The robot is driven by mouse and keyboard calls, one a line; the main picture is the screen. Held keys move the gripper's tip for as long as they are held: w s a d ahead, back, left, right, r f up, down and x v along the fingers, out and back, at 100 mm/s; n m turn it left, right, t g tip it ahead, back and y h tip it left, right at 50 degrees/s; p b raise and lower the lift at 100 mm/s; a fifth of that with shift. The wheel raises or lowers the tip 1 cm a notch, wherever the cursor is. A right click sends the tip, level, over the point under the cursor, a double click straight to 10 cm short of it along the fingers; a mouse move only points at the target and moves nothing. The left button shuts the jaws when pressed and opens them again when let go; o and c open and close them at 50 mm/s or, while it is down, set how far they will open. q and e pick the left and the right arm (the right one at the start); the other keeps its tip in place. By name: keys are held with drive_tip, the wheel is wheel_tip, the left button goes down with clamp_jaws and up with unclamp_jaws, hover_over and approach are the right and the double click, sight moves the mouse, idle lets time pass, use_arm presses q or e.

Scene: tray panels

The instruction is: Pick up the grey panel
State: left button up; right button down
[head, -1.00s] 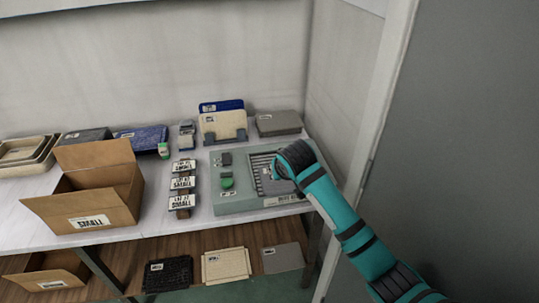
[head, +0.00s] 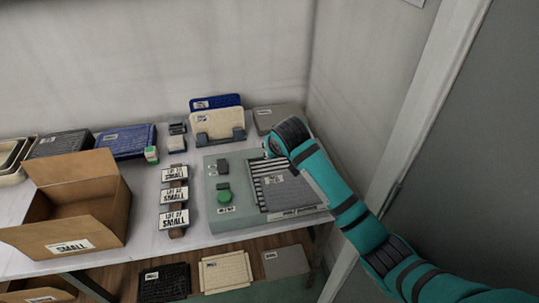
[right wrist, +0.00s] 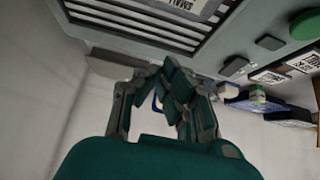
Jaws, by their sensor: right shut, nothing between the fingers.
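A grey panel with a white label (head: 288,194) lies flat on the slatted part of a grey-green machine (head: 235,222). Another grey panel (head: 277,116) lies at the back right of the table, partly behind my right arm. A third grey panel (head: 286,262) lies on the lower shelf. My right gripper (head: 270,149) is at the back edge of the machine, beyond the slats and apart from the panel on it. In the right wrist view my right gripper (right wrist: 160,82) is shut and empty, with the machine's slats beyond it. My left gripper is out of view.
A green button (head: 224,197) is on the machine's left part. Left of it stand label blocks (head: 173,197) and an open cardboard box (head: 92,220). A holder with blue and cream panels (head: 218,125) stands behind. A wall bounds the right side.

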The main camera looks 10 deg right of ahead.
sight(269, 163)
drive_tip(key=shift+w+f, duration=0.3)
drive_tip(key=x, duration=0.8)
drive_tip(key=shift+w+a+f, duration=0.1)
drive_tip(key=shift+w+f, duration=0.1)
drive_tip(key=shift+f, duration=0.1)
drive_tip(key=s+p, duration=0.2)
drive_tip(key=shift+s, duration=0.25)
drive_tip(key=shift+s+p, duration=0.4)
drive_tip(key=shift+s, duration=0.25)
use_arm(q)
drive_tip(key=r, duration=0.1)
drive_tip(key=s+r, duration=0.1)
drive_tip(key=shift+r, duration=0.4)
use_arm(e)
drive_tip(key=shift+s, duration=0.1)
drive_tip(key=shift+f, duration=0.1)
